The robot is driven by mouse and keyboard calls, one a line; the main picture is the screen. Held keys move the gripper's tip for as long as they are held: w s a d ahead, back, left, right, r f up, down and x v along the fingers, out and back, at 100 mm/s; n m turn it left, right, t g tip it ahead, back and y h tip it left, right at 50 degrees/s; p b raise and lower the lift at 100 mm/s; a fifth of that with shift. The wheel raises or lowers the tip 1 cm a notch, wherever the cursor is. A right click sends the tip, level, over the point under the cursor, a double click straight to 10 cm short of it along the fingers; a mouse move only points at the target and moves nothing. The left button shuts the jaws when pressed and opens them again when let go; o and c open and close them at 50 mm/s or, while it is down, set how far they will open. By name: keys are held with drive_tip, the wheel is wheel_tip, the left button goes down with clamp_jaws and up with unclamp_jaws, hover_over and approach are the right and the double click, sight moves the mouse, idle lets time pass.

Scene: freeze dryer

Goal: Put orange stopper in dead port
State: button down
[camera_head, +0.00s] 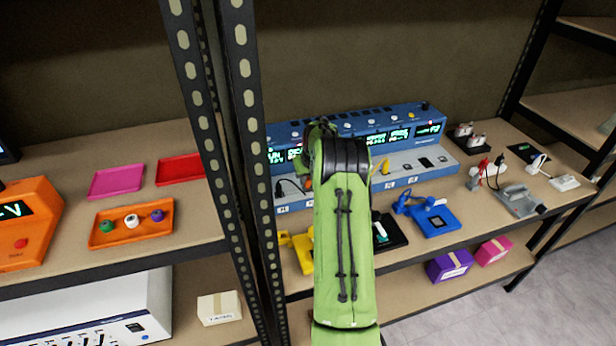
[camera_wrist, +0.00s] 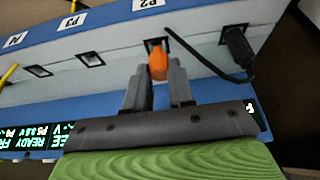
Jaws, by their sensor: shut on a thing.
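The orange stopper (camera_wrist: 158,64) is held between the fingertips of my gripper (camera_wrist: 158,82) in the wrist view. Its tip points at the dark square port under the P2 label (camera_wrist: 150,4) and overlaps the port's lower edge. I cannot tell whether it touches or has entered the port. The blue and grey freeze dryer (camera_head: 420,164) stands on the right shelf in the head view, where my arm hides the gripper. A black plug (camera_wrist: 237,42) with a cable fills the port beside P2. The port under P3 (camera_wrist: 90,59) looks empty.
A yellow plug (camera_head: 385,167) stands on the dryer's front ledge. Yellow, black and blue devices (camera_head: 436,222) sit along the shelf front. A black shelf post (camera_head: 245,130) rises left of my arm. An orange tray (camera_head: 105,238) holds several small stoppers.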

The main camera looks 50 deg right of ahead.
drive_tip(key=shift+f+b, duration=0.65)
drive_tip(key=shift+f, duration=0.3)
drive_tip(key=c, duration=0.9)
unclamp_jaws()
drive_tip(key=shift+r, duration=0.1)
drive_tip(key=p+v, duration=0.2)
drive_tip(key=v, duration=1.3)
drive_tip(key=shift+s+a+r, duration=0.1)
drive_tip(key=shift+r, duration=0.25)
drive_tip(key=shift+f, duration=0.1)
